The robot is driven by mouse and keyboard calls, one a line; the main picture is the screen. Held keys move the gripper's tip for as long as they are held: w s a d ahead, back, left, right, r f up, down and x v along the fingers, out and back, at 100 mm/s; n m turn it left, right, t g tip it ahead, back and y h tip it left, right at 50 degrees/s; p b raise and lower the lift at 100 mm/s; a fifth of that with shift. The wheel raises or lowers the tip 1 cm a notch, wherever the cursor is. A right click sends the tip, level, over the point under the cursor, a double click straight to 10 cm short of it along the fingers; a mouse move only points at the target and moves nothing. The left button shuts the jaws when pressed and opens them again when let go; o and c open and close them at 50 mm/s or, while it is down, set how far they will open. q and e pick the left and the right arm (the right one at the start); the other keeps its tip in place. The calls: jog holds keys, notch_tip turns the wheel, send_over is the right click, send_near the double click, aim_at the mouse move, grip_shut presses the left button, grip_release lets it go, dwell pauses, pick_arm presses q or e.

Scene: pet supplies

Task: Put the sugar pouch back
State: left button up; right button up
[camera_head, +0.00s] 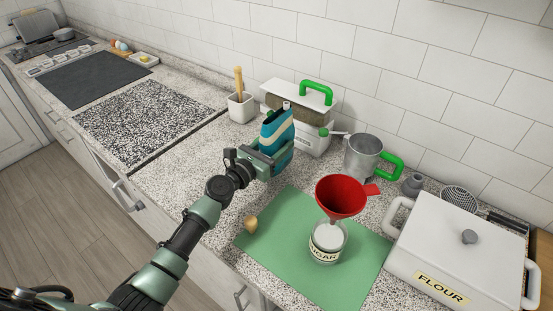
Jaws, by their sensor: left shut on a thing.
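My left gripper (259,162) is shut on a blue pouch with cream and orange bands (278,127), the sugar pouch by the look of it. It holds the pouch upright over the counter, in front of a white box with a green handle. Whether the pouch touches the counter is unclear. A glass jar labelled SUGAR (327,243) stands on the green mat (290,222) with white contents. A red funnel (341,196) sits in the jar's mouth. My right gripper is not in view.
The white box with green handle (314,97) stands near the wall, beside a metal mug with green handle (362,156). A white FLOUR bin (455,250) fills the right. A cork stopper (250,223) lies on the mat. A small white pot (241,107) stands left of the box.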

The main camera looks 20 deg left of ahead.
pick_arm(q)
notch_tip(320, 180, down, 4)
jog(key=shift+r+b, duration=0.1)
jog(key=shift+b, duration=1.15)
jog(key=shift+r, duration=0.1)
jog(key=o, duration=1.5)
jog(key=shift+o, duration=0.2)
jog(key=v, duration=1.2)
